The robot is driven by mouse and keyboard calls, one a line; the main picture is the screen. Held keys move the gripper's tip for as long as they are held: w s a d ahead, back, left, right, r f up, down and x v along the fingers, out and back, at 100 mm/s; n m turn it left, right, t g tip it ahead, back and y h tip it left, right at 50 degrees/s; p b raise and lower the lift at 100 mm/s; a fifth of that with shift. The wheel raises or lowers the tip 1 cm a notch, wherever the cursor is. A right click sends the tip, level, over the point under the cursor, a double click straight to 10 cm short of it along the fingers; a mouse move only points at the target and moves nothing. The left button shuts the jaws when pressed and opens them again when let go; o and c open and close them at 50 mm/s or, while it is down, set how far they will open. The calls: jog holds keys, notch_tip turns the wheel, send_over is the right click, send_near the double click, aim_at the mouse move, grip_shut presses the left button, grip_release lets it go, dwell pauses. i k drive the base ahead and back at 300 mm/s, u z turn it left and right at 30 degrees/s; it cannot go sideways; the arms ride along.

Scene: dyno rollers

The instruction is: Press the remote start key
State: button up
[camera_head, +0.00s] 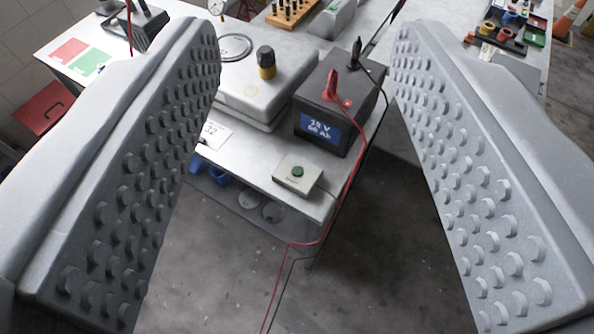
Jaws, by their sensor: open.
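A small pale box with a round green button (297,171) sits near the front right corner of the white bench (322,207). It looks like the remote start key, though I can read no label on it. My gripper (305,50) is open, its two grey studded fingers wide apart at the left and right of the view. The box shows between the fingers, beyond and below them, with nothing touching it. The fingers hold nothing. The left finger hides part of the bench.
A dark battery (335,105) with red and black clamps stands behind the box. A red cable (352,180) hangs over the bench edge right of the box. Open floor (400,260) lies at the right.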

aim_at(297, 172)
jog(key=z, duration=1.5)
jog(key=k, duration=1)
jog(key=u, duration=1.2)
jog(key=i, duration=1)
jog(key=z, duration=0.1)
